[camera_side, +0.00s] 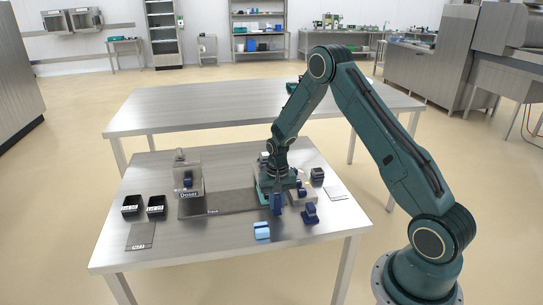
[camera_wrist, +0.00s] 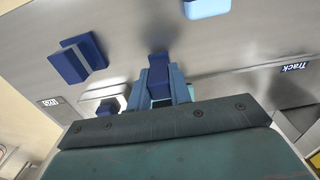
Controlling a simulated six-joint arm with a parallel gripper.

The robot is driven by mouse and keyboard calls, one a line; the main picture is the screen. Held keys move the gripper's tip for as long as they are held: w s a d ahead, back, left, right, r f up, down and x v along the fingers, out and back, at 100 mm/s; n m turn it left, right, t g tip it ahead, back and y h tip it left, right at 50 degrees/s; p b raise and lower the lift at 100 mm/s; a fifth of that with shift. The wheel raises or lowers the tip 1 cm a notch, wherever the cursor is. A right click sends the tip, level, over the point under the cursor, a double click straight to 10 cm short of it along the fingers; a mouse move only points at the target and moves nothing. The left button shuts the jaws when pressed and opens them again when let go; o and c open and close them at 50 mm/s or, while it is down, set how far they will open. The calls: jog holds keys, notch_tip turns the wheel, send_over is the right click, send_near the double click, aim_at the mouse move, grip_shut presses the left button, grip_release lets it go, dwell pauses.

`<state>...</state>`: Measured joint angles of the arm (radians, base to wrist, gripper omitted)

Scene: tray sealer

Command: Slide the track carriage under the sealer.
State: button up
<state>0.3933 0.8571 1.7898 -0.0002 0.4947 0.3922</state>
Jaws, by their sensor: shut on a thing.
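My gripper (camera_side: 276,196) is over the right end of the dark track (camera_side: 228,202), in front of the sealer area. In the wrist view its jaws (camera_wrist: 160,88) are shut on a dark blue upright block (camera_wrist: 158,70). This block looks like the handle of the track carriage. The carriage body is hidden by my gripper and wrist. The sealer is mostly hidden behind my arm, so I cannot tell whether the carriage is under it. The word Track (camera_wrist: 295,67) shows at the right of the wrist view.
The doser (camera_side: 188,178) stands at the track's left end. Two black bins (camera_side: 143,206) and a grey mat (camera_side: 141,236) lie further left. A light blue block (camera_side: 262,231) and a dark blue piece (camera_side: 310,214) sit in front of my gripper. The front middle of the table is clear.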

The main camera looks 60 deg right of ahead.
jog(key=o, duration=0.8)
jog(key=shift+r, duration=0.1)
jog(key=shift+r, duration=3.4)
jog(key=shift+r, duration=0.1)
